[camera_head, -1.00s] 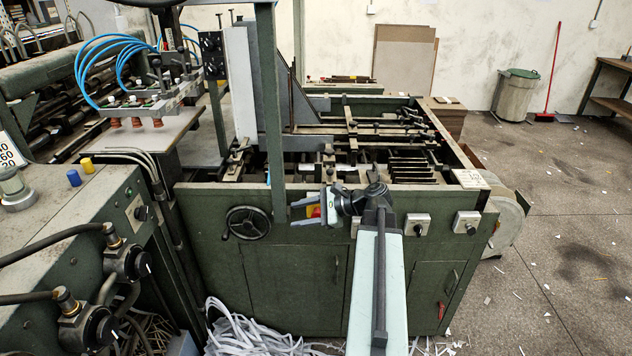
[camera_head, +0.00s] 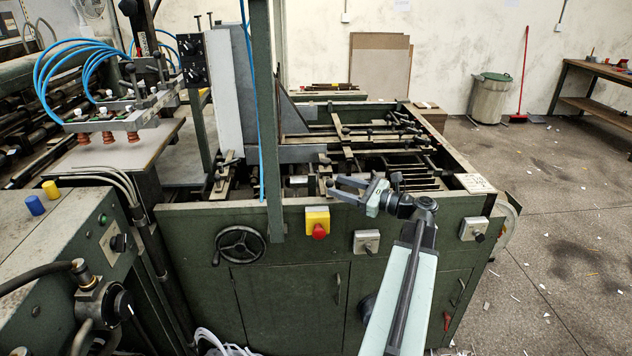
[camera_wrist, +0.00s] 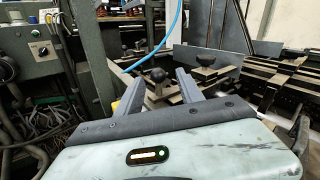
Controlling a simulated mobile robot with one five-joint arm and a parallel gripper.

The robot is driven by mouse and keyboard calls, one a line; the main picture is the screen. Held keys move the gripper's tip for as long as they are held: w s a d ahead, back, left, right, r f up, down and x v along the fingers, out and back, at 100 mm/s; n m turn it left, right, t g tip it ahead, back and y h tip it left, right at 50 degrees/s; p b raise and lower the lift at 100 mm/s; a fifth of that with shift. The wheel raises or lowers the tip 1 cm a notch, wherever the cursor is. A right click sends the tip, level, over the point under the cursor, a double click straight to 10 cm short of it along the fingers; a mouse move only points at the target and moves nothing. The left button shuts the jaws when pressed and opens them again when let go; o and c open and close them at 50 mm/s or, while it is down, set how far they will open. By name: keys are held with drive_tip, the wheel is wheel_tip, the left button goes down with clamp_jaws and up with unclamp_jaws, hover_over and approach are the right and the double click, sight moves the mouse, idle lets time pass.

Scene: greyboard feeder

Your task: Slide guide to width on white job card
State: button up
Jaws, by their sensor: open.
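My gripper (camera_head: 336,188) is open and empty by the front edge of the green feeder (camera_head: 205,225), its fingers pointing left. In the wrist view its two grey fingers (camera_wrist: 158,80) stand apart, with a black ball knob (camera_wrist: 158,75) showing between their tips. The knob sits on a small metal slide; I cannot tell whether the fingers are level with it or touching. A second dark knob (camera_wrist: 205,57) shows farther back on a flat bar. A white card (camera_head: 474,183) with markings too small to read lies on the feeder's right front corner.
A green upright post (camera_head: 270,120) and a blue hose (camera_head: 255,100) stand left of my gripper. A red button on a yellow box (camera_head: 317,222), a handwheel (camera_head: 240,246) and grey switch boxes (camera_head: 366,241) line the front panel. The floor at right is mostly open.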

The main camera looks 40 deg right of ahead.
drive_tip(key=x, duration=0.6)
drive_tip(key=shift+w+a, duration=0.3)
drive_tip(key=shift+w, duration=0.05)
drive_tip(key=shift+c, duration=0.4)
clamp_jaws()
drive_tip(key=shift+d, duration=0.1)
idle(0.5)
